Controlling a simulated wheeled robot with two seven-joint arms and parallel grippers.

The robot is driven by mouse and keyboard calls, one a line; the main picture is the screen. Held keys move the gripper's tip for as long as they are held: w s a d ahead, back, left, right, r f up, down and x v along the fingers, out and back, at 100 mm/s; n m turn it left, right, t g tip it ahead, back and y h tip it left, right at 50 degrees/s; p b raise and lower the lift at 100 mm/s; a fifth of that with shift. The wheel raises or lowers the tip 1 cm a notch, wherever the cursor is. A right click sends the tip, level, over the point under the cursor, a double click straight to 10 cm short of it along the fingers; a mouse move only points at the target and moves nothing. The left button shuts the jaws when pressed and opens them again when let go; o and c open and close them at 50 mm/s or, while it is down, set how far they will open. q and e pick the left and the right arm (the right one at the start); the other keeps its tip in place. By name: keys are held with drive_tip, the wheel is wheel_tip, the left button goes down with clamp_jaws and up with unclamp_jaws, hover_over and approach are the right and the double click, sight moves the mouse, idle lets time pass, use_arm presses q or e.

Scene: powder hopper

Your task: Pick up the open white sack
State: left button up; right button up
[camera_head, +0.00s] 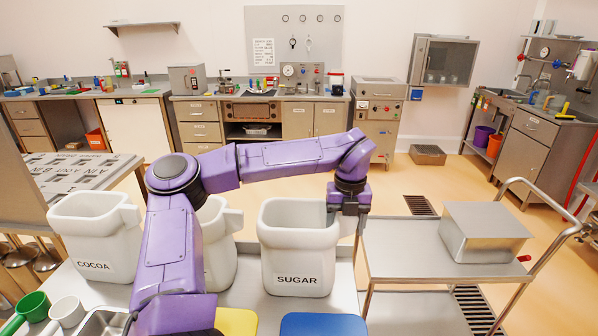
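Three open-topped white sacks stand in a row on a grey table. The left one, labelled COCOA (95,240), shows best on its front and rim. The middle sack (221,250) is partly hidden behind my purple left arm, and its label cannot be read. The right one, labelled SUGAR (297,255), stands upright. My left gripper (346,212) points down at the right rim of the SUGAR sack, by its side tab. The fingers are small and dark, so I cannot tell whether they are open or shut on the tab. My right gripper is not in view.
A metal cart (400,254) stands right of the sacks, with a steel box (484,232) on it and bare room on its left. Blue (323,325) and yellow (236,321) boards, a green scoop (34,306) and a white scoop (67,311) lie in front.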

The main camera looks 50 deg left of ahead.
use_arm(q)
drive_tip(key=shift+c, duration=0.7)
drive_tip(key=shift+w+r, duration=0.1)
